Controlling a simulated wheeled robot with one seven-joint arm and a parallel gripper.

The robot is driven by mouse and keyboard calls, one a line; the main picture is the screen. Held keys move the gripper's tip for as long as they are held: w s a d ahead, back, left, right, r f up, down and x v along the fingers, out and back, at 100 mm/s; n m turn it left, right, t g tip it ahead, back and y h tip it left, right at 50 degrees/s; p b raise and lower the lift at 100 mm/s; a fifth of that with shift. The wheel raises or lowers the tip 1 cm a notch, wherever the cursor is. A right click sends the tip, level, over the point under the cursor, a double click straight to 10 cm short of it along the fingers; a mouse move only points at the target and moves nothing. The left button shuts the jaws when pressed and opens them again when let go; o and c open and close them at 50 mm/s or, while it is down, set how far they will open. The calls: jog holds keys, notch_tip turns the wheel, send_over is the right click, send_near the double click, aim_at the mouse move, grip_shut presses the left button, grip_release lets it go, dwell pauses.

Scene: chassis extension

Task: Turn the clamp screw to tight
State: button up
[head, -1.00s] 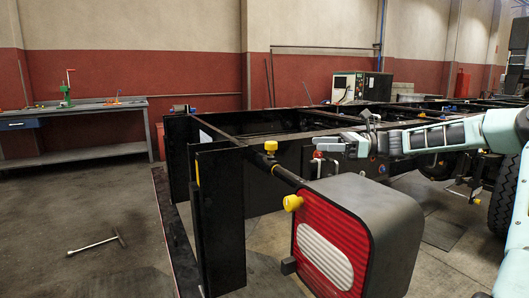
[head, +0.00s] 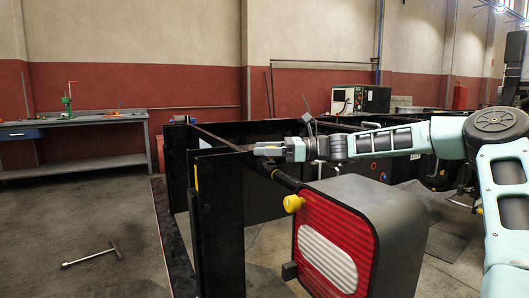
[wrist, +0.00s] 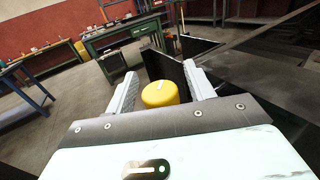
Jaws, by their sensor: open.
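A round yellow knob (wrist: 160,94) with a white mark on top, which looks like the clamp screw, shows in the wrist view between the two fingers of my gripper (wrist: 160,82). The fingers are apart, with a gap on each side of the knob. How deep it sits between them is hard to tell. In the head view my gripper (head: 262,150) is over the black bar (head: 289,180) near the frame's corner and hides this knob. A second yellow knob (head: 293,203) is at the bar's near end, by the lamp.
The red and white tail lamp housing (head: 335,245) stands just below and right of my gripper. Black upright plates (head: 220,220) of the chassis stand to the left. A workbench (head: 75,122) is at the back left. A T-shaped wrench (head: 92,255) lies on the open floor.

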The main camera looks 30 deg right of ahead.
jog(key=shift+w+a, duration=0.1)
jog(key=shift+a, duration=0.05)
jog(key=c, duration=1)
jog(key=shift+o, duration=0.2)
jog(key=shift+m+t+h, duration=0.4)
jog(key=shift+t, duration=0.1)
jog(key=shift+w+f+m+t+h+b, duration=0.1)
jog(key=shift+f+m+t+h+b, duration=0.15)
jog(key=shift+m+t+h+b, duration=0.75)
jog(key=t+b, duration=0.1)
jog(key=b, duration=0.1)
jog(key=m+h+b, duration=0.1)
jog(key=b, duration=0.1)
jog(key=m+t+h+b, duration=0.1)
jog(key=b, duration=0.1)
jog(key=shift+w+d+f+t, duration=0.15)
jog(key=shift+d+f+t, duration=0.15)
jog(key=m+t+h+b, duration=0.1)
jog(key=m+h+b, duration=0.1)
jog(key=b, duration=0.5)
jog(key=shift+w+d+r+t+h, duration=0.1)
jog(key=shift+t+h, duration=0.2)
jog(key=shift+h, duration=0.1)
jog(key=b, duration=0.2)
jog(key=shift+r+m+h+b, duration=0.2)
jog(key=shift+m+h+b, duration=0.1)
jog(key=shift+h+b, duration=0.1)
jog(key=shift+r+t, duration=0.2)
jog(key=shift+t, duration=0.1)
